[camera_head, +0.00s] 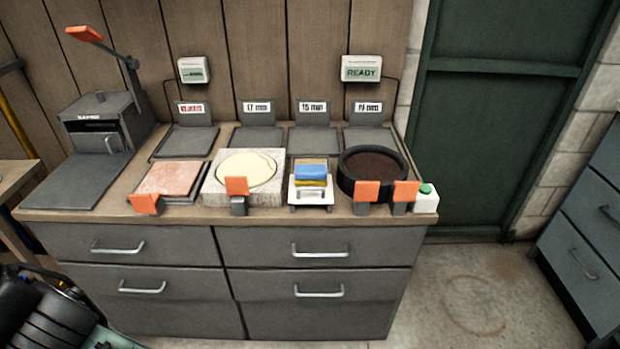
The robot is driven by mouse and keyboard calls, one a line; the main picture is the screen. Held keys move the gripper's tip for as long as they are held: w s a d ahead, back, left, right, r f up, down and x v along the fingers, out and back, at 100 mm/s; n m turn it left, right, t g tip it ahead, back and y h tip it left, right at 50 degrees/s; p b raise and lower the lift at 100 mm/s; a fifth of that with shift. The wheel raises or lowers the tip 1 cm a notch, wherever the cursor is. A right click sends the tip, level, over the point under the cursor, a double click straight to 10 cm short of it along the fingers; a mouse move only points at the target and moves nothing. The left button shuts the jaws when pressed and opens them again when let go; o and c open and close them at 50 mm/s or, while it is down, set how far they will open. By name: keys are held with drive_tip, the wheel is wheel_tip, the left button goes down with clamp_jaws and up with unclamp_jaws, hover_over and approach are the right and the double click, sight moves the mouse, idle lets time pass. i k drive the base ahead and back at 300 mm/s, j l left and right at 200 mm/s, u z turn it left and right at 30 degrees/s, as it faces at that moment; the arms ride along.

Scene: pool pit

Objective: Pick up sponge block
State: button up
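A small block with a blue top and a yellow lower part (310,173) looks like the sponge block. My gripper cannot be made out; only dark machine parts show at the bottom left corner, well apart from the block.
The pale slab (218,190), black dish (345,186) and pinkish slab (172,178) crowd the bench (300,215). Orange tabs (237,186) stand along its front edge. A green button (425,189) is at right. Grey plates with labels (257,107) stand behind. Floor at right (470,290) is clear.

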sight(305, 174)
drive_tip(key=k, duration=0.3)
drive_tip(key=i, duration=1.25)
